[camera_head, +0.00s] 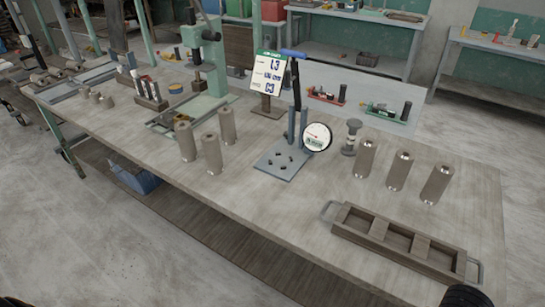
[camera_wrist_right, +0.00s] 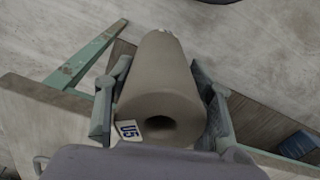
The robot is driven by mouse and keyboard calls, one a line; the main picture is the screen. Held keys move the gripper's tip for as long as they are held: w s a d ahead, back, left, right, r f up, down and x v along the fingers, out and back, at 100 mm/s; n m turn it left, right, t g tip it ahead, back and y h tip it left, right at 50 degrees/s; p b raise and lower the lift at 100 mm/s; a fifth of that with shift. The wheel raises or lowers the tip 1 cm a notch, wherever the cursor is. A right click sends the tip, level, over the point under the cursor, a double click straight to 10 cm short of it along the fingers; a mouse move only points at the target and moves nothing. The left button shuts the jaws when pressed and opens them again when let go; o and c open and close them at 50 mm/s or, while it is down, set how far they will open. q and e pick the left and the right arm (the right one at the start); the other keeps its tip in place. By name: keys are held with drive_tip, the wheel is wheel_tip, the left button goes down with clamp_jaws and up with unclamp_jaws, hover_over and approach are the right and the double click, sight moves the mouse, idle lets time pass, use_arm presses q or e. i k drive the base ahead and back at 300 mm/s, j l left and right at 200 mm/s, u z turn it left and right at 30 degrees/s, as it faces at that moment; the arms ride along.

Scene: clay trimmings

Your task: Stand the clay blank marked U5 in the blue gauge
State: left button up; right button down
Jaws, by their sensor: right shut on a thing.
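My right gripper (camera_wrist_right: 160,92) is shut on a grey-brown clay cylinder, the blank marked U5 (camera_wrist_right: 158,88). The blue-and-white U5 label is on its near end, next to a dark round hole. The blank is between the two fingers, its far end pointing away over the bench edge and floor. In the head view the gauge stands mid-bench: a blue-grey base plate (camera_head: 273,166) with several holes, upright posts, a blue-handled lever and a round white dial (camera_head: 317,137). No blank stands on its plate. My left gripper is not visible.
Three clay cylinders (camera_head: 211,154) stand left of the gauge and three more (camera_head: 397,172) stand right. A wooden compartment tray (camera_head: 345,233) lies near the front right edge. A small knobbed tool (camera_head: 351,138) is beside the dial. A sign (camera_head: 268,73) and green press (camera_head: 207,60) stand behind.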

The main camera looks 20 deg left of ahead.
sight(281, 161)
drive_tip(key=i+j+z, duration=0.15)
drive_tip(key=j, duration=1.1)
drive_tip(key=j+z, duration=0.1)
drive_tip(key=j, duration=1.2)
